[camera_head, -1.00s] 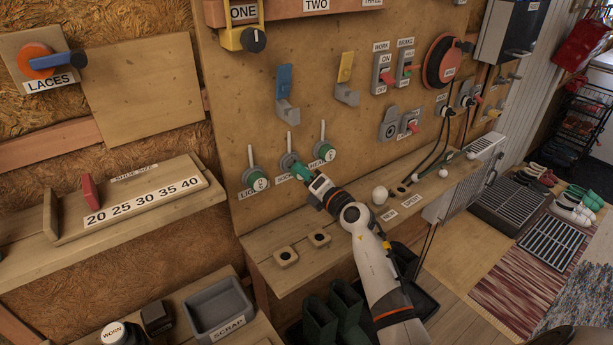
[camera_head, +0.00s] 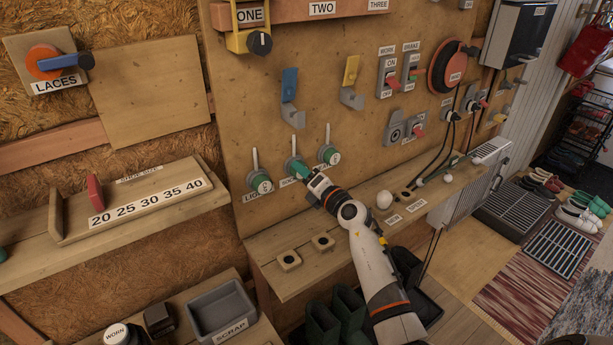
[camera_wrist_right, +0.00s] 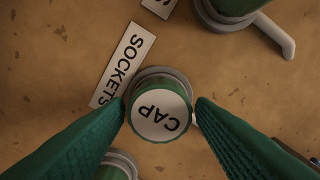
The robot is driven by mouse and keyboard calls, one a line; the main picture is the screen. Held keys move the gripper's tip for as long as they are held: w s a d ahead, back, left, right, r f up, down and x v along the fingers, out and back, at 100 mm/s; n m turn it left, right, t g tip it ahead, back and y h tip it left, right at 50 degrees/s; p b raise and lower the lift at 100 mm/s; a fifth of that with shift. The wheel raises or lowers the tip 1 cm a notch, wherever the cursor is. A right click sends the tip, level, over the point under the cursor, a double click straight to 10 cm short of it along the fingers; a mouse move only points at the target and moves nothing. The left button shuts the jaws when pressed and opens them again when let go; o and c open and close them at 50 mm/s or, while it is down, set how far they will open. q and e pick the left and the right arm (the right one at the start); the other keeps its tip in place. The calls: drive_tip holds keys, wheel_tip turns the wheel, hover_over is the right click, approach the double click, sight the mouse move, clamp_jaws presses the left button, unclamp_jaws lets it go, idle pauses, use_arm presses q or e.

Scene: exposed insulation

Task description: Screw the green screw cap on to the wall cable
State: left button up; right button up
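The green cap marked CAP (camera_wrist_right: 159,116) sits on the middle one, beside the SOCKETS label (camera_wrist_right: 123,64). My right gripper (camera_head: 303,174) is at this middle fitting. In the wrist view its green fingertips (camera_wrist_right: 160,108) meet the cap's rim from both sides. The cap's underside and thread are hidden. Green pieces also sit on the left fitting (camera_head: 261,182) and the right fitting (camera_head: 331,154). My left gripper cannot be made out.
A wooden ledge (camera_head: 290,273) runs below the fittings, with two small holed blocks and a white ball (camera_head: 384,200). Blue (camera_head: 290,98) and yellow (camera_head: 351,83) hooks are above. A SCRAP tray (camera_head: 222,310) stands lower left. A small green bit shows at the left picture edge.

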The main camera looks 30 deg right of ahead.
drive_tip(key=shift+o, duration=1.3)
drive_tip(key=s+d, duration=0.1)
drive_tip(key=s, duration=1.1)
drive_tip(key=shift+d+p, duration=0.3)
drive_tip(key=shift+d, duration=0.1)
